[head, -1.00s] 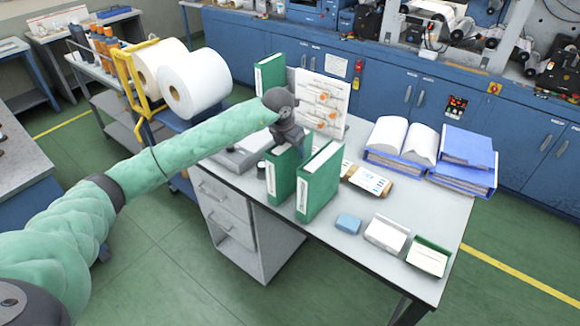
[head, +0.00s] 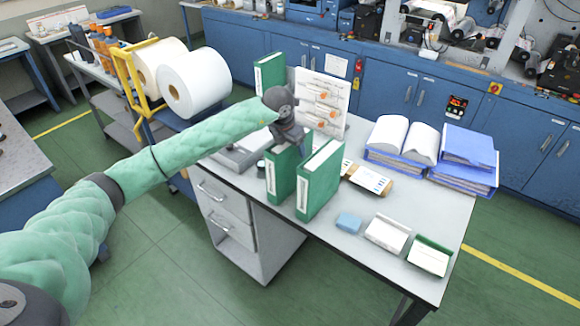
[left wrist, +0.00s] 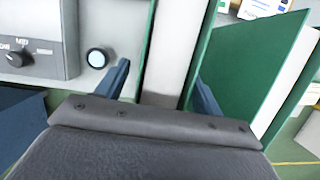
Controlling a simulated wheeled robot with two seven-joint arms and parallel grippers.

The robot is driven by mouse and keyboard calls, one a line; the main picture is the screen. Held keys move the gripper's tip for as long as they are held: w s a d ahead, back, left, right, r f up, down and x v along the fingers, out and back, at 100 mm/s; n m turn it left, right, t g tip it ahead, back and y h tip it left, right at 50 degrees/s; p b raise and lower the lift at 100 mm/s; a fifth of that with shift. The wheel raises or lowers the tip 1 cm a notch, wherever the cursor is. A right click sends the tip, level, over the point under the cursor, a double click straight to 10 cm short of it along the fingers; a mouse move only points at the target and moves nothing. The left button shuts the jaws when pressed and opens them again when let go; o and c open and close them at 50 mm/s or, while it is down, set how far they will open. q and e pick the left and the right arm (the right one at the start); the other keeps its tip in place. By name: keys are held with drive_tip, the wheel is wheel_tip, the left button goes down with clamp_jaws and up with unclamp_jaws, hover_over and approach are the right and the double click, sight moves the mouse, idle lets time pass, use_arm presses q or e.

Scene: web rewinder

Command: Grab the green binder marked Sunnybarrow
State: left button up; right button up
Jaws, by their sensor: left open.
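Two green binders stand upright side by side on the grey desk: the left binder (head: 281,176) and the right binder (head: 320,182). A third green binder (head: 270,76) stands farther back. No name on any spine is readable, so I cannot tell which is Sunnybarrow. My left gripper (head: 287,150) is open over the top of the left binder and hides part of it. In the left wrist view, its blue fingers (left wrist: 163,88) lie on either side of that binder's pale top (left wrist: 178,45). The right binder (left wrist: 250,70) is just beyond the right finger. My right gripper is out of view.
A grey device with a dial (left wrist: 25,45) stands close to the left finger. A picture board (head: 322,98) stands behind the binders. Blue binders (head: 465,160), an open book (head: 402,138), a blue block (head: 348,222) and card boxes (head: 387,234) lie to the right.

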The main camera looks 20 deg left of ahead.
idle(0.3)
use_arm(q)
clamp_jaws()
drive_tip(key=shift+r, duration=0.1)
idle(0.4)
